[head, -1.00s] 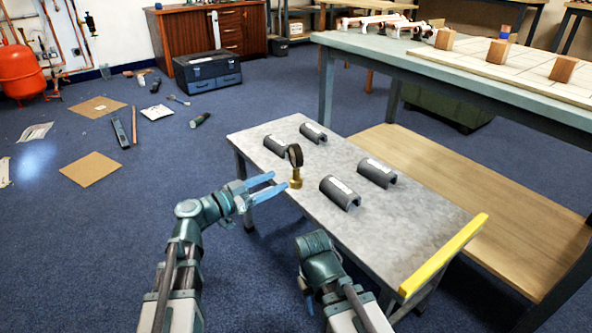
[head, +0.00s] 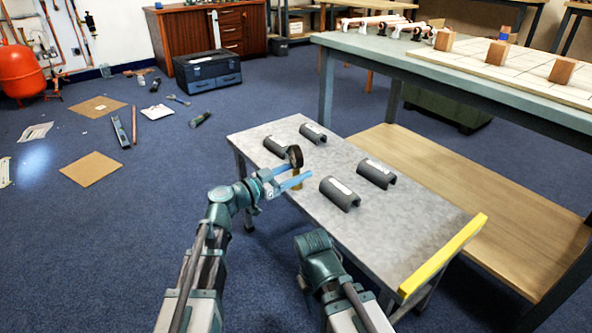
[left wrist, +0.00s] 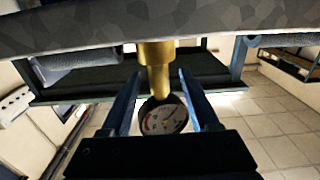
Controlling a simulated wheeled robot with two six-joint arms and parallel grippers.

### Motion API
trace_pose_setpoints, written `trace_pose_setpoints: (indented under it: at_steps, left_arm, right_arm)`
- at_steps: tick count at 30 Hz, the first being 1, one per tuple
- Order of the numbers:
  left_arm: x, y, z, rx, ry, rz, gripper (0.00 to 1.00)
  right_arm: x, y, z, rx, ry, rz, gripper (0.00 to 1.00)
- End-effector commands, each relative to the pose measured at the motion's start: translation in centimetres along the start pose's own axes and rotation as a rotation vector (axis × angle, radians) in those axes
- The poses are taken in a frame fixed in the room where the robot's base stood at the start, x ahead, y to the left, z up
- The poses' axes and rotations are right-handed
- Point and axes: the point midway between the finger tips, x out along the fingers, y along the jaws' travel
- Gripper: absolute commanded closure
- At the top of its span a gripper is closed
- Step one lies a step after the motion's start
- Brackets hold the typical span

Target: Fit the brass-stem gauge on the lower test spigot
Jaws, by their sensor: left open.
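The brass-stem gauge (head: 296,157) stands upright on the grey cart top, its dark round dial above a brass stem. My left gripper (head: 291,179) is at the gauge, its blue fingers open at stem height and partly hiding the stem. In the left wrist view, the gauge dial (left wrist: 163,118) and stem lie between the two open fingers (left wrist: 157,78), with a gap on each side. A copper pipe assembly (head: 385,24) lies at the far end of the bench; I cannot make out the lower spigot. My right arm is folded near the cart, and its fingers do not show.
Several dark grey half-pipe cradles (head: 339,194) stand on the cart top (head: 400,235) around the gauge. A yellow strip (head: 443,256) edges the cart's near right end. The bench (head: 450,75) carries wooden blocks. Cardboard and tools lie on the floor at left.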

Motion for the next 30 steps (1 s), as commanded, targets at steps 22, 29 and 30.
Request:
trace_pose_setpoints:
  at_steps: [22, 29, 30]
  left_arm:
    - [-0.09, 0.03, 0.00, 0.000, 0.000, 0.000, 1.00]
    - [-0.09, 0.04, 0.00, 0.000, 0.000, 0.000, 1.00]
    - [-0.09, 0.04, 0.00, 0.000, 0.000, 0.000, 1.00]
  right_arm:
    - [0.00, 0.00, 0.00, 0.000, 0.000, 0.000, 0.50]
    - [0.00, 0.00, 0.00, 0.000, 0.000, 0.000, 0.50]
    - [0.00, 0.00, 0.00, 0.000, 0.000, 0.000, 0.50]
